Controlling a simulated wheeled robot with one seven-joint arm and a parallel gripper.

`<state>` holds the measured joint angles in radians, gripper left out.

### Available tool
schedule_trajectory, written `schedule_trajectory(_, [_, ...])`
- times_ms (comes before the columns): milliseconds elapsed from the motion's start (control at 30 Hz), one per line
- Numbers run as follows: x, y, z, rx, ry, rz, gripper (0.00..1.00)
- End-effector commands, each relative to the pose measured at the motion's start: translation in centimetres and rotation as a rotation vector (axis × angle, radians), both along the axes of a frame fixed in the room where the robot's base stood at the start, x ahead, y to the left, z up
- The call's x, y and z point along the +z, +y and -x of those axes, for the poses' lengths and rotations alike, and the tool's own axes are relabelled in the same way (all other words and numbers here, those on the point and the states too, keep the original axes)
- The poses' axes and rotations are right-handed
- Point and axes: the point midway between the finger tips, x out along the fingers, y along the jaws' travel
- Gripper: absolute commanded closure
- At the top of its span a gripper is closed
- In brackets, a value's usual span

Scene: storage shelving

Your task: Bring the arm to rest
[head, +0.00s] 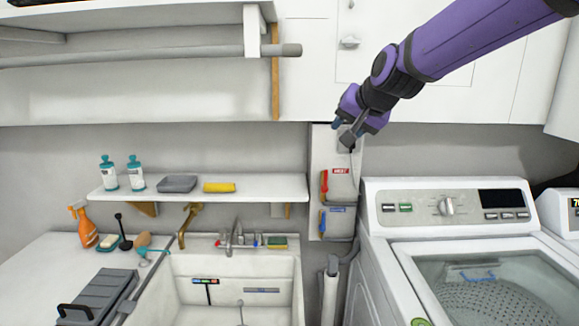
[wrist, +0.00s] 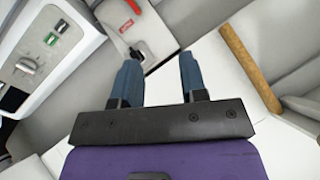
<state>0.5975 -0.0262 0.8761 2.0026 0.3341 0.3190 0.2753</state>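My arm is purple with black joints and reaches in from the upper right of the head view. My gripper (head: 343,133) is in front of the wall panel and below the white cabinets. In the wrist view, the two blue fingers of my gripper (wrist: 160,75) stand apart with a clear gap between them. Nothing is held between them.
A white shelf (head: 265,187) carries bottles, a grey block and a yellow item. A sink (head: 235,268) stands below it. A washing machine (head: 450,215) is at the right. A hanging rod (head: 150,55) crosses the upper left. Open air lies in front of the shelf.

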Motion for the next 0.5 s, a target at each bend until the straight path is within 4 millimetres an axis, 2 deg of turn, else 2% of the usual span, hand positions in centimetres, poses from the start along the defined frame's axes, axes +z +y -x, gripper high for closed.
schedule_trajectory(33, [-0.3,-0.4,2.0,0.012,0.012,0.067,0.61])
schedule_trajectory(200, [-1.2,-3.6,8.2,0.034,0.068,0.248,0.61])
schedule_trajectory(367, [-1.4,-7.1,14.5,0.044,0.120,0.370,0.61])
schedule_trajectory(500, [-1.8,-10.4,20.3,0.055,0.167,0.437,0.61])
